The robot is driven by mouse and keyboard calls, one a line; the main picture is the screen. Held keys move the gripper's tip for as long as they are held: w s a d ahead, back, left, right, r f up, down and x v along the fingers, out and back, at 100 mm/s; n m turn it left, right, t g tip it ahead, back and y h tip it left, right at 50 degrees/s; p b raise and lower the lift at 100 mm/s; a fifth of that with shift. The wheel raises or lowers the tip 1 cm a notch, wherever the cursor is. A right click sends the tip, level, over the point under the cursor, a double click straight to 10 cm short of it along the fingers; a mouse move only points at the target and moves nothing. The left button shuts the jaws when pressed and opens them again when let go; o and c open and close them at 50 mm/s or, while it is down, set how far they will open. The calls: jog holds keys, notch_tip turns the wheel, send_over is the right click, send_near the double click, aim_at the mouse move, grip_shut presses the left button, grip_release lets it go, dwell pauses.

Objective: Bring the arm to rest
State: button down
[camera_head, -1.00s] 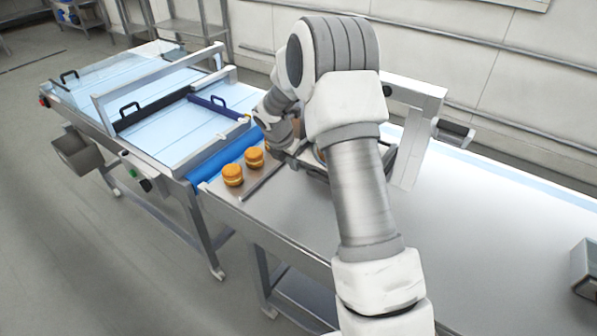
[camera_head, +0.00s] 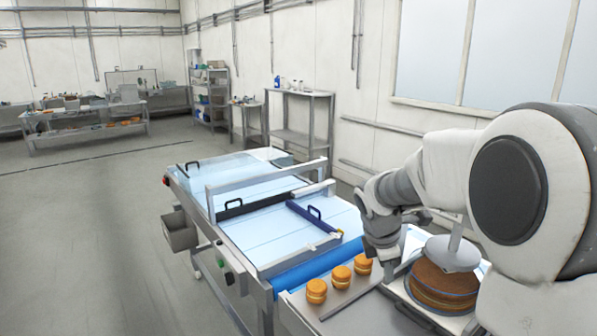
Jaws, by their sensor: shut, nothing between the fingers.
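My arm comes in from the right edge, bends at a large white and grey joint and reaches left over the table. My gripper (camera_head: 384,250) points down at the arm's far end, close to the small filled rounds. It is shut and empty, though its fingertips are small and partly hard to make out. Three orange-brown filled rounds, a near one (camera_head: 317,291), a middle one (camera_head: 341,277) and a far one (camera_head: 363,263), stand in a row on the metal table. Whether my gripper touches the far round, I cannot tell.
A brown layered stack (camera_head: 440,288) sits under a round grey press plate (camera_head: 452,253), close to my arm. A conveyor machine (camera_head: 262,215) with a blue roller (camera_head: 306,274) and a raised crossbar adjoins the table. A grey bin (camera_head: 180,231) hangs on its side. Open floor lies left.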

jog(key=s+a+r+m+y, duration=0.1)
jog(key=s+r+m, duration=0.1)
jog(key=s+m, duration=0.4)
jog(key=s+a+r+m+t+y, duration=0.1)
jog(key=s+a+r+m, duration=0.1)
jog(key=s+m, duration=0.4)
jog(key=s+a+r+m+t+y, duration=0.1)
jog(key=s+m, duration=0.5)
jog(key=s, duration=0.8)
notch_tip(320, 180, up, 2)
jog(key=shift+a+r+b, duration=0.1)
jog(key=shift+a+b, duration=0.25)
jog(key=shift+a, duration=0.35)
